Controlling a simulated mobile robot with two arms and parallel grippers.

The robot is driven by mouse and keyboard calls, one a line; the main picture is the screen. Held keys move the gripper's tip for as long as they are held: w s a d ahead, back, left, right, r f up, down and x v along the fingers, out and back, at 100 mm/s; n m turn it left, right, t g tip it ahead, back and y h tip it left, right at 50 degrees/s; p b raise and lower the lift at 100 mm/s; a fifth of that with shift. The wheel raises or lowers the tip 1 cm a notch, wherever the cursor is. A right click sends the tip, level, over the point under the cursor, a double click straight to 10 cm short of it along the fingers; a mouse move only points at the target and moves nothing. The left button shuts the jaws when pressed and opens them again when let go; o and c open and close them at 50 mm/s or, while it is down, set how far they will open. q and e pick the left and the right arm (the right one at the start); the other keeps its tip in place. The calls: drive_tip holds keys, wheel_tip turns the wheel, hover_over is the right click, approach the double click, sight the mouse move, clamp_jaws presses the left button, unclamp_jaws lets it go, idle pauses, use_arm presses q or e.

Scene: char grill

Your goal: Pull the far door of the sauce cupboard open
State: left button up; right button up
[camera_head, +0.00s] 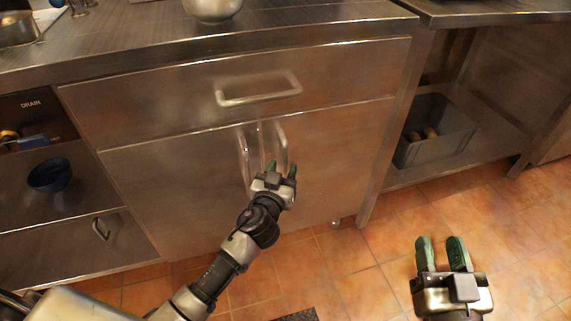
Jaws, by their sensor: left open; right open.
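The steel sauce cupboard stands in front of me, with a left door (165,185) and a right door (345,150) below a wide drawer. Both doors look shut. Two upright bar handles sit side by side near the middle: the left handle (242,158) and the right handle (283,140). My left gripper (281,167) is open, with its green-tipped fingers at the lower part of the right handle. I cannot tell whether the bar is between the fingers or touched by them. My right gripper (441,243) is open and empty above the floor at the lower right.
The drawer handle (258,90) sticks out above the doors. A steel bowl (212,8) stands on the counter. Open shelves at left hold a blue bowl (49,174). A grey crate (436,128) sits on a low shelf at right. The tiled floor (360,265) is mostly clear.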

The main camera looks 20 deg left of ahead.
use_arm(q)
drive_tip(key=shift+w, duration=1.35)
drive_tip(key=shift+c, duration=0.2)
clamp_jaws()
